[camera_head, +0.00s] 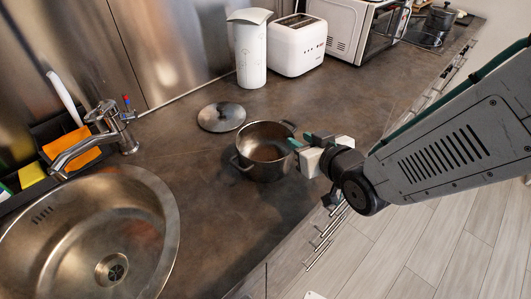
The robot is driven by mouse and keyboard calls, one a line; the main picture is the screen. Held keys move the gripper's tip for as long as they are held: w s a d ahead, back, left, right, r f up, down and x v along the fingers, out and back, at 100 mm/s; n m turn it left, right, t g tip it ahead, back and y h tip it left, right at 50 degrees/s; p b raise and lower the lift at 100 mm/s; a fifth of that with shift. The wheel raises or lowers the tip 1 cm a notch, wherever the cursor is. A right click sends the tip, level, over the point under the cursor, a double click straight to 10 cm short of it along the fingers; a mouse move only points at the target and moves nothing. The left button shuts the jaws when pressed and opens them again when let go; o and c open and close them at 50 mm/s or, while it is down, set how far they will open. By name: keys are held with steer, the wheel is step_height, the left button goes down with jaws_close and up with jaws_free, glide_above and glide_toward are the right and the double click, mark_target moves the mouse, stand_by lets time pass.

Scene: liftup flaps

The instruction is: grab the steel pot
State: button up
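The steel pot (263,158) stands upright on the dark countertop, without a lid on it. One side handle shows at its left front and another at its back right. Its round lid (221,117) lies on the counter behind and to the left of it. My gripper (299,142) is at the pot's right side, with its teal-tipped fingers close to the right rim. I cannot tell whether the fingers touch the pot or how far apart they are.
A sink (150,235) with a faucet (112,125) is at the left. The counter's front edge runs below my arm. Bare counter (225,215) lies in front of the pot.

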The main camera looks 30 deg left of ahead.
mark_target(292, 135)
steer(key=x, duration=0.5)
steer(key=shift+w, duration=0.1)
jaws_close()
steer(key=shift+f, duration=0.1)
